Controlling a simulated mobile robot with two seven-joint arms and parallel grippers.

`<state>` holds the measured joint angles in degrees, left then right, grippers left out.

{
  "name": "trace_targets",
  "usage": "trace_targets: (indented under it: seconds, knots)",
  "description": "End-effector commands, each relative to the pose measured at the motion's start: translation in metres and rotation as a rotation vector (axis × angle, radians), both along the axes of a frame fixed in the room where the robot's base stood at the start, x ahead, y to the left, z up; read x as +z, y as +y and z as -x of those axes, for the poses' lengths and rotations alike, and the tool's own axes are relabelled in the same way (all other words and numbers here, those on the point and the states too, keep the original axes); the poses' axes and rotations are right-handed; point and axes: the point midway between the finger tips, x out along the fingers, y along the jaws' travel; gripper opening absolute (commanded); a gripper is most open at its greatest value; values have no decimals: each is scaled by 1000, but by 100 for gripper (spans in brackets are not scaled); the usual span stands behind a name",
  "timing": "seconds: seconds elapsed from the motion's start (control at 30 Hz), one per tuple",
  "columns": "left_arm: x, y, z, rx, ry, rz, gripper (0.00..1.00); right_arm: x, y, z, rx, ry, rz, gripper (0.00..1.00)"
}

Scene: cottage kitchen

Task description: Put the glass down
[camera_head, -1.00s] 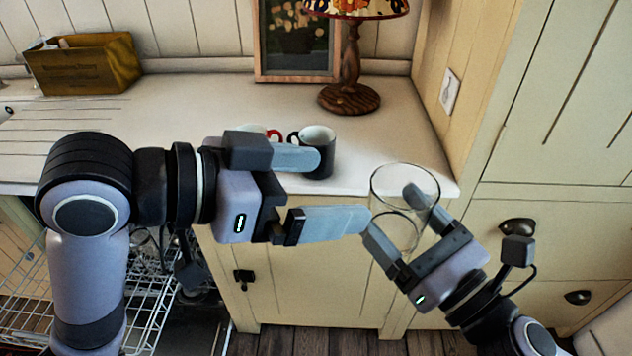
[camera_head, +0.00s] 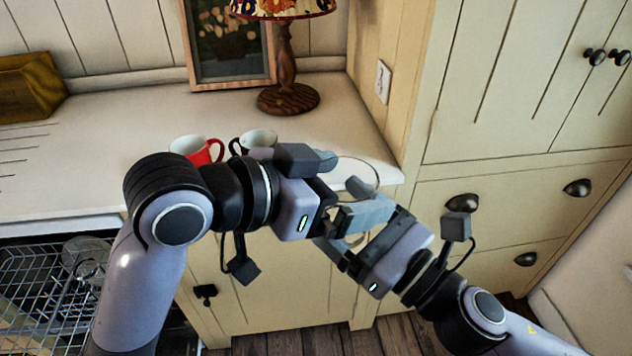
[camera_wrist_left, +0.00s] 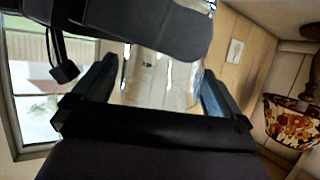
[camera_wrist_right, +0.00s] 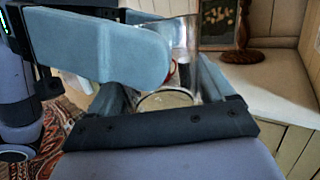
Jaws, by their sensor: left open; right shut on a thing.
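A clear drinking glass (camera_head: 343,178) is in the air in front of the counter's front edge, partly hidden by both grippers. My right gripper (camera_head: 338,214) is shut on the glass. The right wrist view shows the glass (camera_wrist_right: 186,50) between its fingers. My left gripper (camera_head: 358,185) is open, with its fingers to either side of the glass. The left wrist view also shows the glass (camera_wrist_left: 150,80) between the left fingers, with a right finger crossing in front. Whether the left fingers touch it I cannot tell.
The counter (camera_head: 150,110) has free room in its middle. A red mug (camera_head: 197,149) and a dark mug (camera_head: 258,138) stand near its front edge. A lamp (camera_head: 288,90), a picture frame (camera_head: 228,85) and a wooden box (camera_head: 30,88) stand behind. An open dish rack (camera_head: 40,285) is lower left.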

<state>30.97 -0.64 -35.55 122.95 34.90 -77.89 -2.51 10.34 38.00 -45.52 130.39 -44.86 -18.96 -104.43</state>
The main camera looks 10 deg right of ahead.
Motion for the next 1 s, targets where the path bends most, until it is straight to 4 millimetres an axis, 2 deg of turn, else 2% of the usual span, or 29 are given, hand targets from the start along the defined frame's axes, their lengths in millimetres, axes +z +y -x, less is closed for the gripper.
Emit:
trace_targets:
  seconds: [0.37,0.4,0.53,0.57,0.6,0.63,1.0]
  knots:
    - [-3,-5,-3,1,0,0,100,1,0,0,0,-2,-1,35]
    - [-3,-5,-3,1,0,0,94,1,0,0,0,-2,-1,35]
    - [-3,-5,-3,0,0,0,51,1,0,0,0,-2,-1,35]
    - [-3,-5,-3,0,0,0,46,1,0,0,0,-2,-1,35]
    - [-2,-5,-2,0,-2,1,46,1,0,0,0,-2,-1,89]
    - [-2,-5,-2,0,-2,1,46,1,0,0,0,-2,-1,99]
    - [-2,-5,-3,1,-2,1,46,-1,-3,3,-1,1,-2,100]
